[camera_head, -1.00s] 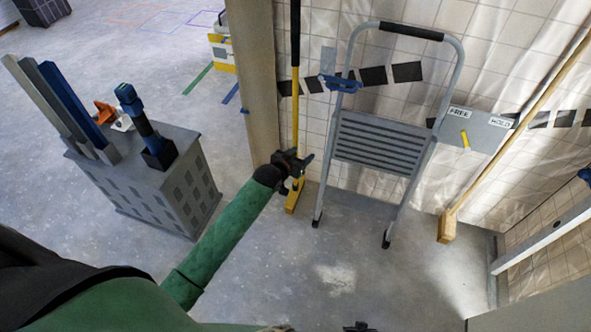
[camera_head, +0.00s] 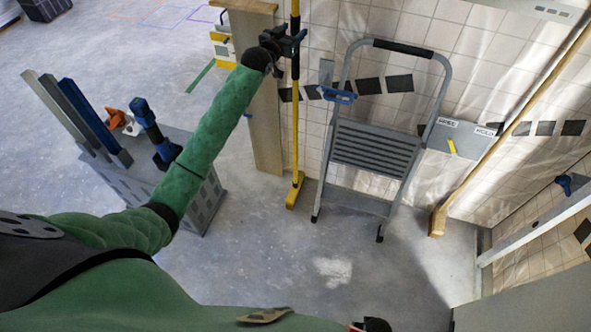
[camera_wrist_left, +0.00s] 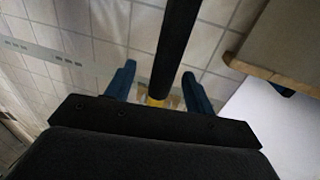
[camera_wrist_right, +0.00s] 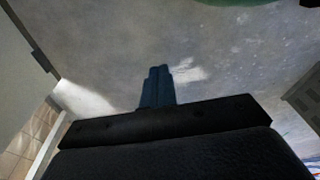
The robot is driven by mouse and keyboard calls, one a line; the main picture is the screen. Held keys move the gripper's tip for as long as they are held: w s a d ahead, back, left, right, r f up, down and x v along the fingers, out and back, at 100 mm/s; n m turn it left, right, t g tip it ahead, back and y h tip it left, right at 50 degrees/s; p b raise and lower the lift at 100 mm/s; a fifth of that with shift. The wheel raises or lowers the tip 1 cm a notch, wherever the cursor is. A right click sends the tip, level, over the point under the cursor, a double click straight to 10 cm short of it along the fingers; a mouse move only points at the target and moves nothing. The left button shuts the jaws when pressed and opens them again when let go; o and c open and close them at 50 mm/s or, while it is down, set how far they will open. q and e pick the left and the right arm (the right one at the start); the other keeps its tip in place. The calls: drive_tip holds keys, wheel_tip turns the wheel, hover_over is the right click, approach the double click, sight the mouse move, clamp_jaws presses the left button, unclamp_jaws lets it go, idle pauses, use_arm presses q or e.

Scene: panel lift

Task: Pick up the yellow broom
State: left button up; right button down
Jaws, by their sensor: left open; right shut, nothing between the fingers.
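The yellow broom (camera_head: 295,120) stands upright against the tiled wall, beside the wooden post. Its yellow head rests on the floor and its upper handle is black. My left gripper (camera_head: 298,42) is open at the upper handle. In the left wrist view the black handle (camera_wrist_left: 175,45) runs between the two blue fingers (camera_wrist_left: 157,88), with a gap on both sides and a bit of yellow below. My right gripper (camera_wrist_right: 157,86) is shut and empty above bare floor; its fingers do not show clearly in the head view.
A grey step ladder (camera_head: 375,150) stands just right of the broom. A wooden-handled broom (camera_head: 500,130) leans farther right. A wooden post (camera_head: 262,110) is close on the left. A grey crate (camera_head: 205,205) with upright tools stands at left. The front floor is clear.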

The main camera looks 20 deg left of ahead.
use_arm(q)
drive_tip(key=p+x, duration=0.1)
drive_tip(key=x, duration=0.1)
drive_tip(key=p+x, duration=0.1)
drive_tip(key=x, duration=0.1)
drive_tip(key=shift+w+a+f+p, duration=0.1)
drive_tip(key=shift+a+p, duration=0.2)
drive_tip(key=shift+w+d+f, duration=0.15)
drive_tip(key=shift+w, duration=0.45)
drive_tip(key=c, duration=0.9)
drive_tip(key=shift+c, duration=0.7)
use_arm(e)
wheel_tip(320, 180, down, 6)
drive_tip(key=s+d, duration=0.2)
drive_tip(key=shift+s+d+f, duration=0.2)
drive_tip(key=shift+d+f, duration=0.05)
